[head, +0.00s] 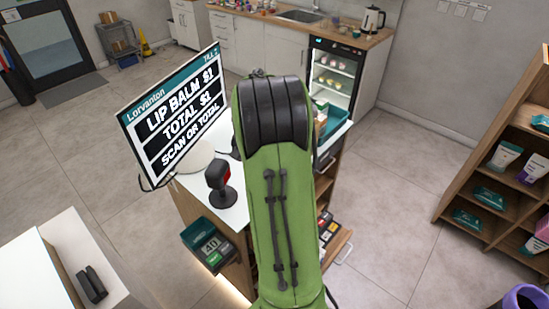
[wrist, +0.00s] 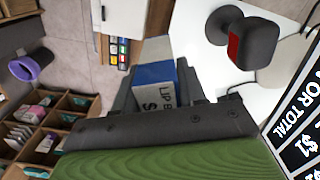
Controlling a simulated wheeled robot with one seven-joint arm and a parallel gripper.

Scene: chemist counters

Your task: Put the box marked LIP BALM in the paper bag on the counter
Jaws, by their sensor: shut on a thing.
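In the wrist view my gripper (wrist: 157,84) is shut on a blue and white box (wrist: 154,92). Whether the box touches the counter I cannot tell. In the head view my green arm hides the gripper and the box. I cannot make out the paper bag in either view.
A till screen (head: 172,108) reading "LIP BALM $1" stands on the counter (head: 195,186), left of my arm. A black scanner with a red window (head: 219,184) stands nearby. An open drawer (head: 328,232) is right of my arm. Shelves (head: 492,165) stand far right.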

